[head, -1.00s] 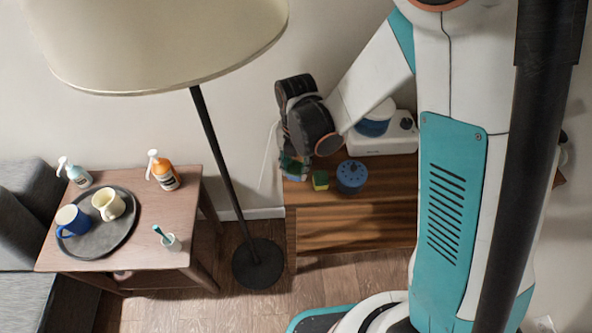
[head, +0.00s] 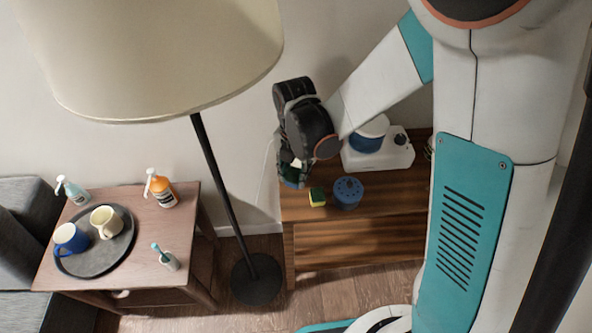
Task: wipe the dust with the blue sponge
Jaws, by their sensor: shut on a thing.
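My gripper (head: 293,168) is above the left end of the wooden cabinet (head: 350,245), pointing down. It is shut on the blue sponge (head: 291,183), which shows only partly beneath the dark fingers. A green patch shows just above the blue. The sponge is at or just above the cabinet top; I cannot tell whether it touches. I cannot make out any dust in this view, and the surface under the gripper is hidden.
A yellow and green sponge (head: 317,197) and a round blue container (head: 347,192) sit just right of my gripper. A white appliance (head: 384,155) stands behind. The floor lamp (head: 212,165) stands left. A side table (head: 185,215) holds a tray, mugs and bottles.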

